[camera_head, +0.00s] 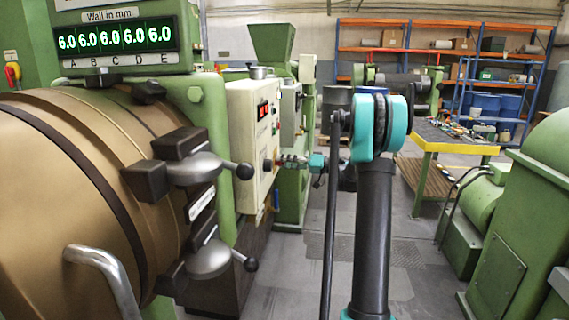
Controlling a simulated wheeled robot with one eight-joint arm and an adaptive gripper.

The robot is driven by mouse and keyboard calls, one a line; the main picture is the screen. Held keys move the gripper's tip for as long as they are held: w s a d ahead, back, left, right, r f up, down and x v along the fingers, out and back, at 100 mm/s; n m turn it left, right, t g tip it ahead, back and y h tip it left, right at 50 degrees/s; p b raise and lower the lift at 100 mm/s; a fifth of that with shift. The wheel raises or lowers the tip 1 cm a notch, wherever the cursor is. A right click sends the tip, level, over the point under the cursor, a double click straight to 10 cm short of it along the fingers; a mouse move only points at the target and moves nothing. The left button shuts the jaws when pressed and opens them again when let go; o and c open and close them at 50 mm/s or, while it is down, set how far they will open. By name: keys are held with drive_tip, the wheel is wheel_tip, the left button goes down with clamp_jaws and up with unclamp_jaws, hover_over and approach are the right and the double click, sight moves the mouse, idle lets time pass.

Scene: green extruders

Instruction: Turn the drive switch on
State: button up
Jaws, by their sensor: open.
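A cream control panel (243,135) stands left of centre, with a red lit display (262,110) and small buttons on its front. A small dark knob (267,165) low on the panel looks like the drive switch; its label and setting are too small to read. My gripper (287,161) is small and partly blurred in this view, just right of the knob and pointing left toward the panel. It is open, and I see nothing held in it. I cannot tell whether it touches the knob.
A bronze machine drum (70,190) with protruding clamp handles (207,168) fills the left. A green numeric display (115,38) sits above it. A yellow-edged workbench (455,140) and green machinery (515,230) stand right. Grey floor (280,290) is open between.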

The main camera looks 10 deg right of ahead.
drive_tip(key=shift+c, duration=0.2)
clamp_jaws()
idle(0.3)
drive_tip(key=m, duration=0.3)
drive_tip(key=shift+m, duration=0.3)
drive_tip(key=m, duration=0.3)
drive_tip(key=m+g, duration=0.1)
drive_tip(key=m, duration=0.5)
drive_tip(key=shift+w+m, duration=0.1)
drive_tip(key=shift+m, duration=0.2)
idle(0.4)
